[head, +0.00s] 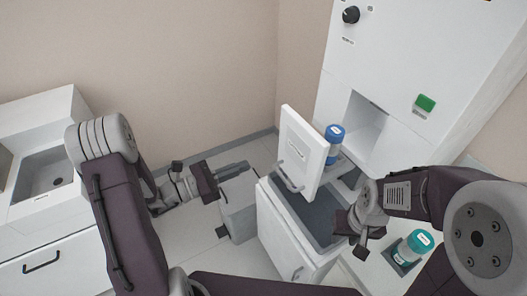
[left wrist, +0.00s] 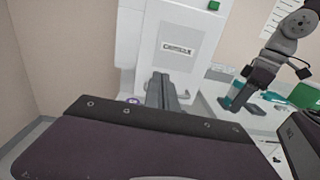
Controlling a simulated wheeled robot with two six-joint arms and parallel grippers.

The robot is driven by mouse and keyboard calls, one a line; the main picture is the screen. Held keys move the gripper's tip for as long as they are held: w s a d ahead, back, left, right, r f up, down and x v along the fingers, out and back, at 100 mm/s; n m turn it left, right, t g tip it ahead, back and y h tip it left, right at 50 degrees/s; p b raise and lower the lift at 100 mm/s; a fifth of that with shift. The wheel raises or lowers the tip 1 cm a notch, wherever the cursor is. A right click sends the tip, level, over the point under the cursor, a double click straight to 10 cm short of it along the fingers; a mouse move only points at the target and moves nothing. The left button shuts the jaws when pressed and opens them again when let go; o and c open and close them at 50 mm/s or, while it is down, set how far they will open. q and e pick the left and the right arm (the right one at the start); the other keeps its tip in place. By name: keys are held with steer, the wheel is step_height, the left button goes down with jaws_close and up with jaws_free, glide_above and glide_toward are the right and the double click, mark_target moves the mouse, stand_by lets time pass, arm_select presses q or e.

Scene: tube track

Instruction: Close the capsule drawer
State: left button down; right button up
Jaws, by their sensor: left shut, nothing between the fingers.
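The capsule drawer (head: 303,152) is pulled out from the tall white machine; its white front has a handle and a label. A blue-capped capsule (head: 335,134) stands behind that front. My left gripper (head: 245,167) is shut and empty, left of the drawer front and apart from it. In the left wrist view its closed fingers (left wrist: 168,92) point toward the labelled white front (left wrist: 177,47). My right gripper (head: 346,236) is low, right of the drawer; its finger gap is unclear.
The machine (head: 400,60) has a black knob and a green button (head: 425,103). A teal-capped container (head: 418,241) stands near my right arm. A sink (head: 45,172) is at far left.

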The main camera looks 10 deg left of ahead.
mark_target(286, 148)
arm_select(q)
steer(key=shift+t, duration=0.3)
steer(key=p+x, duration=0.1)
steer(key=x, duration=0.3)
steer(key=p+x, duration=0.1)
steer(key=x, duration=0.3)
steer(key=f+p+x, duration=0.1)
steer(key=x, duration=0.4)
steer(key=shift+w+a+p, duration=0.15)
steer(key=shift+w+p, duration=0.15)
steer(key=shift+p, duration=0.1)
